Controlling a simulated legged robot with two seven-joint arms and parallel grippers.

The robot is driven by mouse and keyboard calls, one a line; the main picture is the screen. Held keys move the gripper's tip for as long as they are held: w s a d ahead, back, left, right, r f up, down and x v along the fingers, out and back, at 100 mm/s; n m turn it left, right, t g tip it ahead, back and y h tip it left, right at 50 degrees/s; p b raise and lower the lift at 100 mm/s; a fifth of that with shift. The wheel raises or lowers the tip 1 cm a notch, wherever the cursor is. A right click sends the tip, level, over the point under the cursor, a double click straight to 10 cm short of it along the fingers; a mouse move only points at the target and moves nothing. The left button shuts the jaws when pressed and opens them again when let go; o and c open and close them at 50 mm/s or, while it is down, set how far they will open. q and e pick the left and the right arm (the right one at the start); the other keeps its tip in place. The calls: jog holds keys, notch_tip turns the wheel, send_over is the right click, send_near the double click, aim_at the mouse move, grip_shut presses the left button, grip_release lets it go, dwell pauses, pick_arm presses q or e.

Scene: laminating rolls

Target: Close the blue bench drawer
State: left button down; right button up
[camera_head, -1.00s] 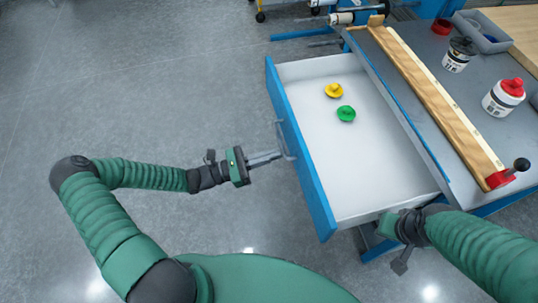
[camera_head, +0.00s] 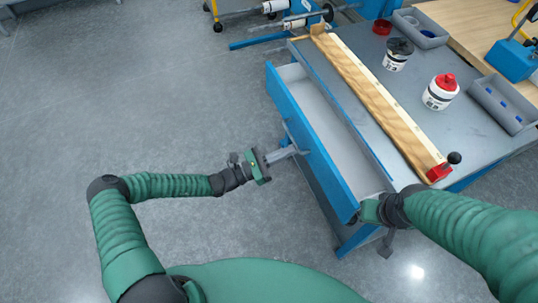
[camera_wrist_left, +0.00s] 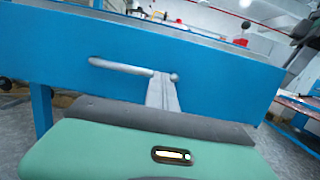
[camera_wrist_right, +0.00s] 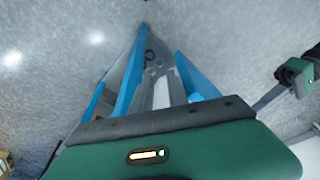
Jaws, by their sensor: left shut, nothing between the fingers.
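The fingers show in the left wrist view beside the handle's right end.
The grey bench top (camera_head: 400,97) holds a wooden bar (camera_head: 375,97) with a red end, a black-lidded jar (camera_head: 398,54), a red-capped bottle (camera_head: 440,92) and grey trays (camera_head: 503,104). Clear floor lies left of the drawer.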

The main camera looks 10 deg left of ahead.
aim_at(306, 144)
pick_arm(q)
jog(key=x, duration=0.4)
jog(key=shift+w+d+f, duration=0.1)
jog(key=shift+w+f, duration=0.15)
jog(key=shift+f, duration=0.15)
jog(key=x, duration=0.2)
jog(key=f+x, duration=0.1)
jog(key=x, duration=0.4)
jog(key=shift+d+f, duration=0.2)
jog(key=shift+d, duration=0.35)
jog(key=shift+w+d, duration=0.1)
jog(key=shift+w+r, duration=0.15)
jog(key=shift+r, duration=0.05)
pick_arm(e)
jog(key=shift+s+a+r, duration=0.1)
jog(key=shift+s+a, duration=0.05)
jog(key=shift+a, duration=0.25)
pick_arm(q)
jog(key=shift+r, duration=0.15)
